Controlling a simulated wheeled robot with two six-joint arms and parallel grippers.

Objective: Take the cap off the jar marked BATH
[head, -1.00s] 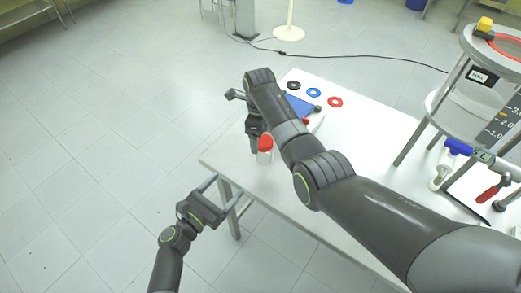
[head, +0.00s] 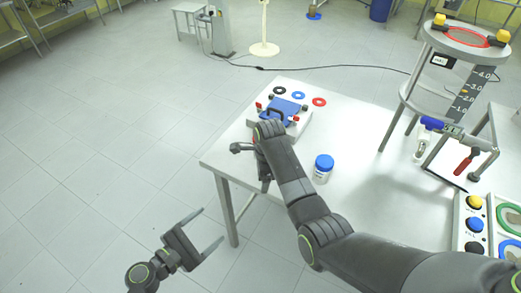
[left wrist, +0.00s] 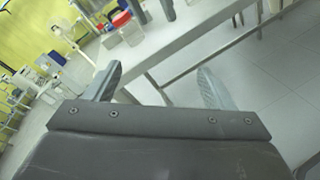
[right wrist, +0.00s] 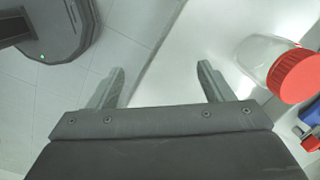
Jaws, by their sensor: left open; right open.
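A jar with a blue cap (head: 324,163) stands upright on the white table in the head view. A clear jar with a red cap (right wrist: 297,76) shows at the right of the right wrist view; my right arm hides it in the head view. I cannot read BATH on either jar. My right gripper (right wrist: 162,70) is open and empty, left of the red-capped jar and apart from it, over the table edge; in the head view it is mostly hidden behind its arm. My left gripper (head: 212,228) is open and empty, off the table's left front corner; its fingers also show in the left wrist view (left wrist: 160,70).
The white table (head: 355,125) holds a white unit with a blue plate (head: 284,110) and black, blue and red rings (head: 299,95) behind. A metal stand (head: 452,85) is at the right, with a button panel (head: 474,222) nearer. Floor at the left is clear.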

